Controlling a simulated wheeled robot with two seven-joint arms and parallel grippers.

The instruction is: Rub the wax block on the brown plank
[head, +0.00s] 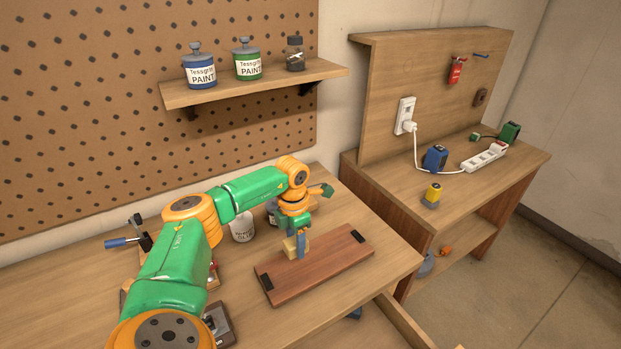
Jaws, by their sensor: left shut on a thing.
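The brown plank (325,269) lies flat on the wooden workbench, with a dark piece at its left end and another at its far right end. My left gripper (297,243) points down over the plank's back left part. It is shut on a small pale yellow block, the wax block (289,248). The block is at or just above the plank's back edge; I cannot tell whether it touches. The gripper hides part of the block. My right gripper is not in view.
A white cup-like container (242,228) stands behind the plank, left of my gripper. A vise-like tool (136,238) is at the bench's left. A shelf (255,84) with paint cans hangs above. A second bench (466,195) with tools stands right. The bench front right is clear.

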